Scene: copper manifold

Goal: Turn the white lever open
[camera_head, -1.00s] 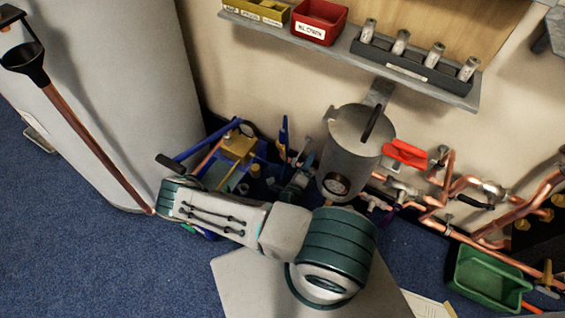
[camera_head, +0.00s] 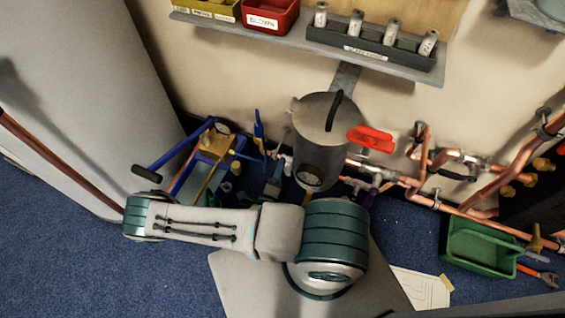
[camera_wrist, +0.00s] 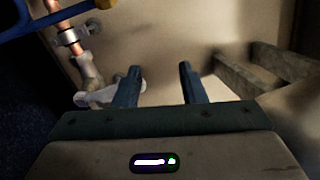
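In the wrist view, a pale whitish lever (camera_wrist: 97,98) sits at the lower end of a copper pipe with a pale valve body (camera_wrist: 90,75). It lies just left of my gripper (camera_wrist: 158,84), whose two dark fingers stand apart with nothing seen between them. The lever's far end comes close to the left finger; I cannot tell whether they touch. In the head view, my arm crosses the lower middle and my gripper is not clearly visible. A small pale fitting (camera_head: 356,184) shows by the pipes there, but I cannot tell whether it is the same lever.
A blue-framed item (camera_head: 205,165) stands left. A green bin (camera_head: 480,247) is at right. Blue carpet is open at lower left.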

